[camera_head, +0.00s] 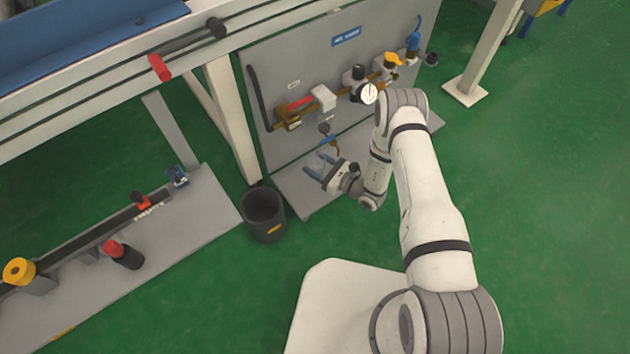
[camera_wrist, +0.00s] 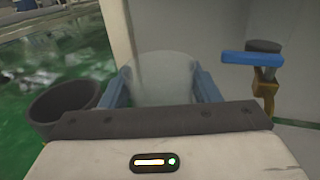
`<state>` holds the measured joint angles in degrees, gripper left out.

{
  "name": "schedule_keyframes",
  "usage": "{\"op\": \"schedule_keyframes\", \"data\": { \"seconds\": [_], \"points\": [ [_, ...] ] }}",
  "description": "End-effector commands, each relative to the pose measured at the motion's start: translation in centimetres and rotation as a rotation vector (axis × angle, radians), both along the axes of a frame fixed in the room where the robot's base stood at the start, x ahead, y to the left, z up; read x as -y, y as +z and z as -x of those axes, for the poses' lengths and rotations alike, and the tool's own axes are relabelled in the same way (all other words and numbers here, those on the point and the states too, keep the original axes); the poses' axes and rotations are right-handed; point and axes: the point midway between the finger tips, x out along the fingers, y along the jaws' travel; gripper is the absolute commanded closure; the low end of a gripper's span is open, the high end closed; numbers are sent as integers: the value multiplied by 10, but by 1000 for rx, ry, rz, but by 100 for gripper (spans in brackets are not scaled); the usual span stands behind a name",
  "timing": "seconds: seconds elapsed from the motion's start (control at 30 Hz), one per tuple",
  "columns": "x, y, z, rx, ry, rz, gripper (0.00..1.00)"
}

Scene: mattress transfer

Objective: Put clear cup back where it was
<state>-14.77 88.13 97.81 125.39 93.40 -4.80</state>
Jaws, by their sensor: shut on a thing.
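The clear cup (camera_wrist: 163,78) is between the two blue fingers of my gripper (camera_wrist: 160,90) in the wrist view. The fingers press on its left and right sides, and its lower part is hidden behind the gripper body. In the head view my gripper (camera_head: 319,166) is low in front of the grey panel, above the grey base shelf, and the cup (camera_head: 326,158) shows only faintly there. A small valve with a blue handle (camera_wrist: 252,58) is just right of the cup in the wrist view; in the head view the blue handle (camera_head: 327,140) is just above the gripper.
A black bin (camera_head: 264,214) stands on the green floor left of the grey base shelf (camera_head: 300,203); its rim also shows in the wrist view (camera_wrist: 62,98). The grey panel (camera_head: 290,65) carries gauges and valves. A white post (camera_head: 232,120) stands behind the bin.

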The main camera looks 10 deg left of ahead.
Motion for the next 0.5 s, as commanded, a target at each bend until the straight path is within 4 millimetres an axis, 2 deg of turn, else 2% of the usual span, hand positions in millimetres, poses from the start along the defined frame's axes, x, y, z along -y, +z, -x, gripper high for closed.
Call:
{"op": "schedule_keyframes", "data": {
  "seconds": [0.07,0.2,0.4,0.5],
  "points": [
    [-11,-14,13,-2,31,-1,70],
    [-18,-32,22,-1,56,-3,70],
    [-18,-73,22,0,55,-2,70],
    [-17,-85,22,1,54,-2,70]
  ]
}}
